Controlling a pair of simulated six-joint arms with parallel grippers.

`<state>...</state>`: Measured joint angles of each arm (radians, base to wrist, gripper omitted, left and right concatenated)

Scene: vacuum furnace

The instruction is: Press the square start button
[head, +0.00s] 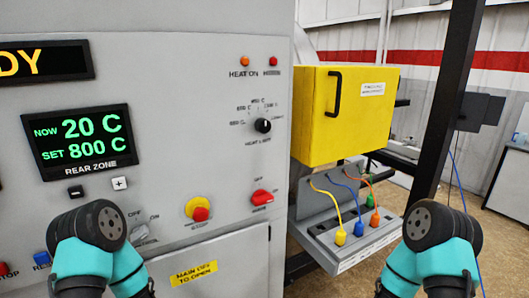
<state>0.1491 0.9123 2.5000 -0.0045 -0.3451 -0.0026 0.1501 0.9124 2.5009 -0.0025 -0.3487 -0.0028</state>
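I cannot make out a square button labelled start in the head view. My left arm covers part of the panel beside the blue button. My two arms show only as teal and black links at the bottom left and bottom right. Neither gripper's fingers can be seen.
The display (80,138) reads 20 C now, set 800 C, above minus (76,191) and plus (119,183) keys. A red mushroom button on yellow (199,208), red switch (262,197) and black knob (263,126) are rightward. A yellow box (320,120) juts out above coloured cables.

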